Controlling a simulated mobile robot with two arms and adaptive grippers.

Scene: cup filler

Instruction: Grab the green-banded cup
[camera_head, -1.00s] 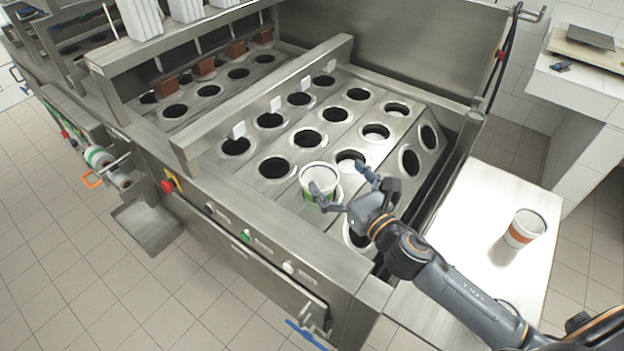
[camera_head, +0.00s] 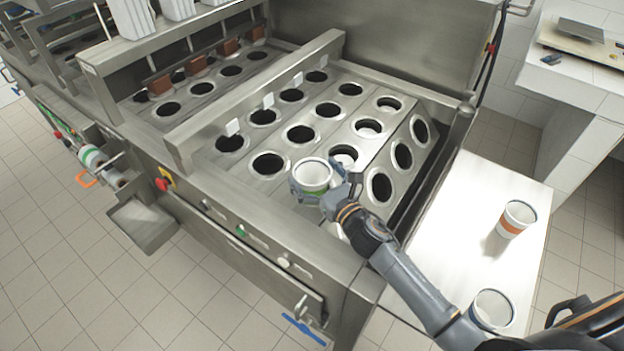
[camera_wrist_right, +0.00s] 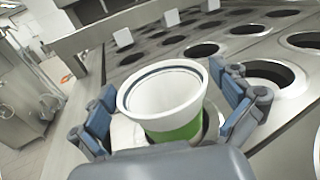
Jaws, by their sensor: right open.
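The green-banded cup (camera_head: 313,174) is white with a green band and stands upright in a front hole of the filling machine. In the right wrist view the cup (camera_wrist_right: 164,98) sits between the fingers, its green band low on its wall. My right gripper (camera_head: 318,182) is around the cup, with a finger on each side. In the wrist view the right gripper (camera_wrist_right: 168,112) is open, and gaps show between the fingers and the cup. My left gripper is in neither view.
The steel machine top (camera_head: 300,112) has several round open holes around the cup. An orange-banded cup (camera_head: 516,219) and another white cup (camera_head: 492,309) stand on the white table (camera_head: 455,215) at right. A raised steel bar (camera_head: 255,95) crosses the machine behind the holes.

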